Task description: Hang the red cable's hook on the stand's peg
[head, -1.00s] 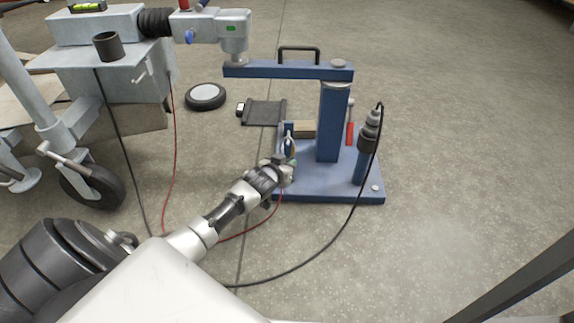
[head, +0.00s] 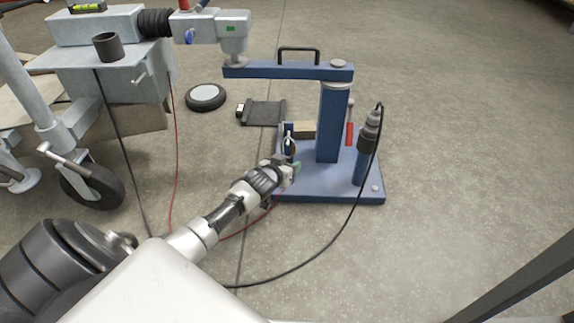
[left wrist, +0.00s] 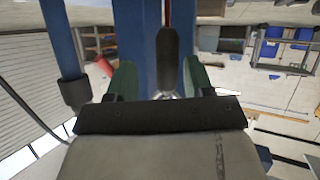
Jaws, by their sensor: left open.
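The blue stand (head: 330,120) has a base plate, a column and a top arm. A short blue post (head: 288,146) rises from the base's left side with a silver hook-like piece at its top. My left gripper (head: 295,168) is just in front of this post, its green fingertips spread. In the left wrist view, the red cable's dark grip (left wrist: 167,60) sits between the open fingers (left wrist: 158,78) with gaps on both sides. The red cable (head: 172,150) shows at that grip's upper end. A silver part below it is mostly hidden, so whether the hook sits on the peg cannot be told.
A black cable (head: 325,245) loops across the floor to a dark plug (head: 370,130) on the stand's right post. A red screwdriver (head: 350,133) is beside the column. The grey trailer (head: 110,75) with a wheel stands left.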

